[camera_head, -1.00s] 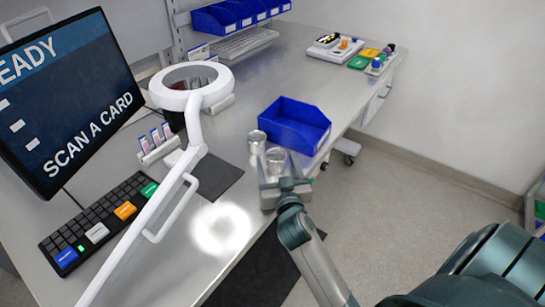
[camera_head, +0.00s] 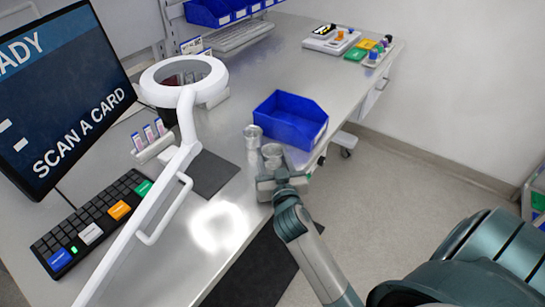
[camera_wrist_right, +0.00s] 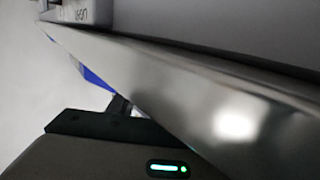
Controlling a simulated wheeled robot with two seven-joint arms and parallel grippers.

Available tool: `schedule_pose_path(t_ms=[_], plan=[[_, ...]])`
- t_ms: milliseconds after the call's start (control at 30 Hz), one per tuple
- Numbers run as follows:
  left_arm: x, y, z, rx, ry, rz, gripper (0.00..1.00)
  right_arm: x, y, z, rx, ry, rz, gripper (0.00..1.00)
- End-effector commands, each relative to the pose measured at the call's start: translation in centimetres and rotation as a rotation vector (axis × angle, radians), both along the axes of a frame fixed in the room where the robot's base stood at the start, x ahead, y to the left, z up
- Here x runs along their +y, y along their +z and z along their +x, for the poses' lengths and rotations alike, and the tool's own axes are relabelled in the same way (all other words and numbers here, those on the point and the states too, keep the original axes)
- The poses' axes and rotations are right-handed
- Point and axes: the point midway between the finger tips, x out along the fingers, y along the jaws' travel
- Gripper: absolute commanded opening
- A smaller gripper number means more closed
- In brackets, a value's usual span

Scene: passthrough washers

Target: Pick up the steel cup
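Two shiny metal cups stand close together near the table's front edge in the head view. The back cup (camera_head: 253,138) is clear of my gripper. The front cup (camera_head: 272,151) is just beyond my right gripper (camera_head: 278,172), which overlaps its lower part. I cannot tell whether the fingers are around it or only in front of it. The fingertips are hidden, and their opening does not show. In the right wrist view, a dark gripper part (camera_wrist_right: 120,105) lies beside a close, blurred shiny grey surface. My left gripper is not in view.
An open blue bin (camera_head: 291,122) stands right behind the cups. A white ring lamp with a long arm (camera_head: 170,190), a keyboard (camera_head: 92,225) and a monitor (camera_head: 65,90) fill the left. A dark mat (camera_head: 213,173) lies left of the cups. Open table lies beyond the bin.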

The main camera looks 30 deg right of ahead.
Motion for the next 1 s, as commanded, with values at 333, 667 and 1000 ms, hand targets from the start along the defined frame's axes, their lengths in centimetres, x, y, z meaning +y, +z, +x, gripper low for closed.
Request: schedule_pose_path(t_ms=[333, 667, 1000], plan=[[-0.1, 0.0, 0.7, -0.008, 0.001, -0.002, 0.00, 0.0, 0.3, 0.0, -0.002, 0.000, 0.000, 0.19], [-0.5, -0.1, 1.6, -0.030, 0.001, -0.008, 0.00, 0.0, 3.9, 0.1, -0.007, 0.000, 0.000, 0.19], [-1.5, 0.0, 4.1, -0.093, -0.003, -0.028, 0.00, -3.1, 7.9, -5.6, -0.003, -0.001, -0.003, 0.19]])
